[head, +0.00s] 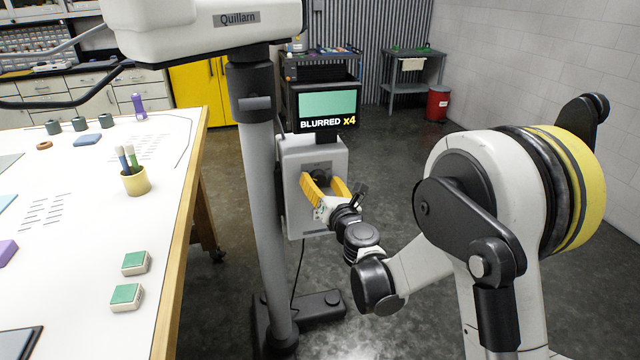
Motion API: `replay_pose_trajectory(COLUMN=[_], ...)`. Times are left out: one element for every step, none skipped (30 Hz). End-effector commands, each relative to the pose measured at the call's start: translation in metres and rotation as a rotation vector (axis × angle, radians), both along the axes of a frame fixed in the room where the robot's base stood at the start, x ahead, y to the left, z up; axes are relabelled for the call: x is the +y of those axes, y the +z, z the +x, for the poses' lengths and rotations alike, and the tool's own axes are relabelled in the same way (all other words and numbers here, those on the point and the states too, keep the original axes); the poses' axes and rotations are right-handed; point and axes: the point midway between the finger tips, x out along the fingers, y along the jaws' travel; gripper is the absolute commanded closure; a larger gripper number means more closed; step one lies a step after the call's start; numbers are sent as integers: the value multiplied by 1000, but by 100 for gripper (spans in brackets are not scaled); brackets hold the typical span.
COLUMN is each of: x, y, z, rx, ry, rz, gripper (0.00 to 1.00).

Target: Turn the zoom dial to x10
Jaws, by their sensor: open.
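A microscope-like device labelled Quillarn (237,19) stands on a grey column (266,170). Its small screen (327,108) reads "BLURRED x4". Below the screen is a light grey control box (298,215) with a dark round dial (322,169) on its front, partly hidden. My gripper (325,181) has yellow fingers, which are open, one on each side of the dial. From this view I cannot tell whether the fingers touch the dial.
A white table (75,310) with a wooden edge stands left of the column, holding a pen cup (135,181) and two green-topped blocks (136,262). A red bin (437,103) stands far back; open floor lies between.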

Motion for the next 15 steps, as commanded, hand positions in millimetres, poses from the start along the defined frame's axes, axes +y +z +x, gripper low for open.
replay_pose_trajectory(x=[2, 2, 3, 3, 3, 3, 3, 3, 3, 3, 3, 3, 3, 3, 3], y=[-1, 0, 0, 0, 0, 0, 1, 1, 1, 1, 1, 1, 1, 1, 1], z=[4, 5, 6, 7, 7, 8, 8, 8, 8, 8, 8, 8, 8, 8, 8], rx=[0, 0, 0, 0, 0, 0, 0, 0, 0, 0, 1, 1, 1, 1, 1], ry=[0, 0, 0, 0, 0, 0, 0, 0, 0, 0, -1, -1, -1, -1, -1], rz=[0, 0, 0, 1, 1, 1, 1, 1, 1, 1, 1, 1, 1, 1, 1], gripper=[39, 39, 39, 39, 39, 39, 39, 39, 39, 39, 39, 46, 56, 65, 77])
